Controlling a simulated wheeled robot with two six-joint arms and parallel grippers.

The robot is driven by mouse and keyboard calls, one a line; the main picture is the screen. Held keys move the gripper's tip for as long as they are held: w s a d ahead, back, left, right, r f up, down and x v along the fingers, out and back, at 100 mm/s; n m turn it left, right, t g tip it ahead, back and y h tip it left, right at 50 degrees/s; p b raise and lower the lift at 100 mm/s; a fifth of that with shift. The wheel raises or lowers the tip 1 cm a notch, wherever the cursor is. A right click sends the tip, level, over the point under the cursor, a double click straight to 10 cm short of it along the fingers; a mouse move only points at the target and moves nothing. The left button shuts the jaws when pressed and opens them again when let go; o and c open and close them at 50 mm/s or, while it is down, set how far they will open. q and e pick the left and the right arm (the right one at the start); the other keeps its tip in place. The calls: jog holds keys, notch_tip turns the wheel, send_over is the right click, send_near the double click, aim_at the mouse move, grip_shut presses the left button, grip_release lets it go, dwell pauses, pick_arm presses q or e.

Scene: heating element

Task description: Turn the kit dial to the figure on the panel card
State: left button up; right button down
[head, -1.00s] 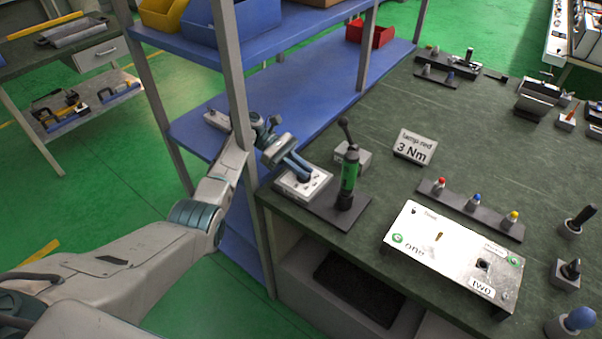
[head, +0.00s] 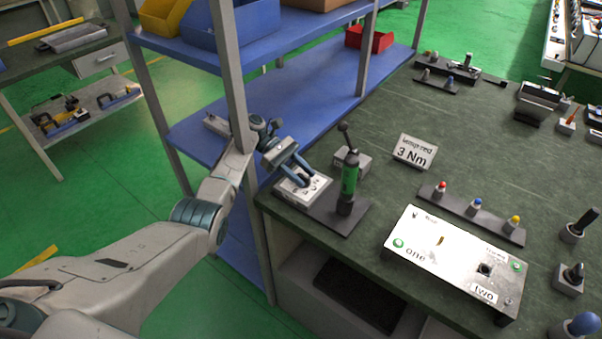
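The kit's white dial box (head: 289,195) sits on a dark base plate at the bench's left corner, with dark markings on its top. The green driver (head: 349,180) stands upright on the same plate. My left gripper (head: 303,182) is over the box top, pointing down, its two blue fingers apart. The fingers and glare hide the dial, so I cannot read its setting or tell whether the fingers touch it. The card (head: 414,152) stands behind the driver and reads "3 Nm" under a line about the lamp and red. My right gripper is not in view.
A panel box (head: 450,262) labelled "one" and "two" lies front right on the bench. A strip with red, blue and yellow lamps (head: 476,204) is behind it. A grey block (head: 345,160) stands behind the driver. A blue shelf's post (head: 235,100) stands close to my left arm.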

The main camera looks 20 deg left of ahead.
pick_arm(q)
jog(key=p+v, duration=0.1)
jog(key=v, duration=0.4)
jog(key=shift+a+r, duration=0.1)
jog(key=shift+r, duration=0.15)
jog(key=v, duration=0.1)
jog(key=b+v, duration=0.1)
jog(key=v, duration=0.1)
jog(key=shift+w+a+f, duration=0.25)
jog(key=shift+a, duration=0.1)
jog(key=shift+w+a+r+b, duration=0.2)
jog(key=shift+a+r+b, duration=0.05)
jog(key=shift+a+b, duration=0.3)
jog(key=shift+a+r, duration=0.2)
jog(key=shift+r, duration=0.05)
jog(key=shift+s+f, duration=0.1)
